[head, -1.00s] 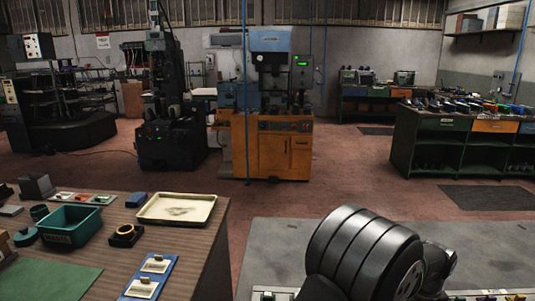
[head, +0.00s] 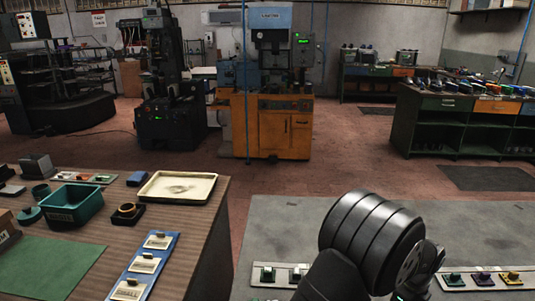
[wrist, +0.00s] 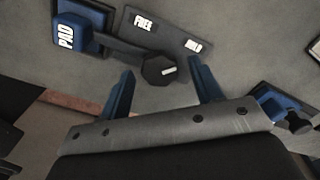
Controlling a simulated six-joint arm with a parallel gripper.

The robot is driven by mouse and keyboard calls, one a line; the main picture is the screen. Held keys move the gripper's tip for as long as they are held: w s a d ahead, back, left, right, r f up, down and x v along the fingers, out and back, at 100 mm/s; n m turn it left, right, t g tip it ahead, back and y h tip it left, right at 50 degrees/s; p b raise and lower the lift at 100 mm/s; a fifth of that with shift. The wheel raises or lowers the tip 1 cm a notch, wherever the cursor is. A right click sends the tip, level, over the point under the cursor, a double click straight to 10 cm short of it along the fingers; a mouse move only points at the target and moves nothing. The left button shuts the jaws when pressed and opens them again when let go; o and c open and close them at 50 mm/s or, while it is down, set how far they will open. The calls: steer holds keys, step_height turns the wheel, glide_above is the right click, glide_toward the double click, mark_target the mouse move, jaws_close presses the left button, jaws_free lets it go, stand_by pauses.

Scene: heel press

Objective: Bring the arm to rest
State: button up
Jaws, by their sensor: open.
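My arm shows at the lower right of the head view as a thick dark ribbed link; its gripper cannot be made out there. Beyond the fingertips lies a grey surface (wrist: 222,60) with a dark plate (wrist: 175,32) labelled FREE and a second, partly readable label. A dark lever with a black knob (wrist: 158,70) reaches across from a blue block (wrist: 72,33) marked PAD. The knob shows near the fingertips, apart from them in the picture.
Another blue fixture with a black knob (wrist: 297,122) is right of the fingers. In the head view, a wooden bench (head: 200,215) holds a teal bin (head: 75,206) and a cream tray (head: 178,188). A grey table (head: 290,215) carries small fixtures (head: 278,275). Open floor lies beyond.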

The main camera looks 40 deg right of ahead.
steer(key=n, duration=0.4)
steer(key=shift+n, duration=0.4)
steer(key=n, duration=0.5)
stand_by(0.4)
steer(key=m, duration=0.9)
steer(key=shift+m, duration=0.4)
stand_by(0.5)
